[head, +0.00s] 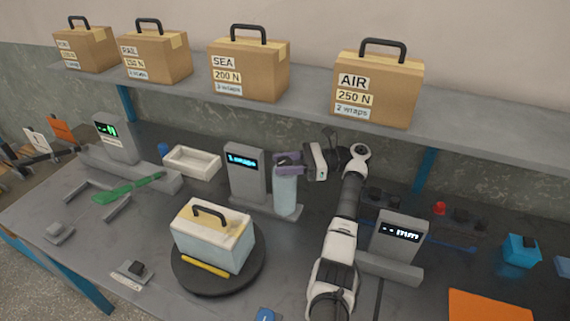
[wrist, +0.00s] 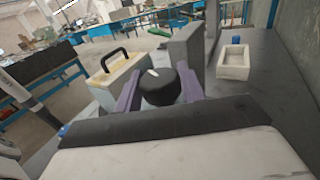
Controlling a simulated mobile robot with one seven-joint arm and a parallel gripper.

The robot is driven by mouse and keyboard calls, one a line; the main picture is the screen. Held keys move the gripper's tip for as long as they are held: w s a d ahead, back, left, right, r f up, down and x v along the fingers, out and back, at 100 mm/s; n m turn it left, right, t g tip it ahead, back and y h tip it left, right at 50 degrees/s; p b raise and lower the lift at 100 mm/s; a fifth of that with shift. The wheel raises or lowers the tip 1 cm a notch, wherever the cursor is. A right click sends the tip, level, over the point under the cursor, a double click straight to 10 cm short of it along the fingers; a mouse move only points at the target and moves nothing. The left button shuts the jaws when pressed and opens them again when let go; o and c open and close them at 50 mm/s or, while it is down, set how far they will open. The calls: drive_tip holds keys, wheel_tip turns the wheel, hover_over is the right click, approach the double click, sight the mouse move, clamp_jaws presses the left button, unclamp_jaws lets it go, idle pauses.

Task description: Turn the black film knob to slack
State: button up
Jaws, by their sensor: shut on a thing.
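The black film knob (wrist: 158,90) shows in the wrist view, a round dark cap with a white pointer mark. My gripper (wrist: 160,82) has its purple fingers on both sides of it, shut on it. In the head view my gripper (head: 288,161) is at the top of the pale blue film roll (head: 285,192), and its fingers hide most of the knob. The roll stands upright beside a grey post with a lit blue display (head: 242,160), whose text is too small to read surely. No slack marking can be made out around the knob.
A cream battery box (head: 212,243) with a black handle sits on a black turntable (head: 190,283). Another grey display (head: 399,236) stands right of my arm. A white tray (head: 191,162) is behind, left. Labelled cartons, including AIR (head: 377,90), line the shelf above.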

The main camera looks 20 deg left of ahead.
drive_tip(key=shift+n+g+h, duration=0.3)
drive_tip(key=shift+n+g, duration=0.2)
idle(0.3)
drive_tip(key=o, duration=1)
drive_tip(key=shift+s+a+r, duration=0.1)
drive_tip(key=shift+m+t+y, duration=0.55)
drive_tip(key=shift+m+t, duration=0.4)
drive_tip(key=shift+t, duration=0.4)
drive_tip(key=shift+m+t+y, duration=0.55)
drive_tip(key=shift+m+t, duration=0.4)
drive_tip(key=shift+t, duration=0.4)
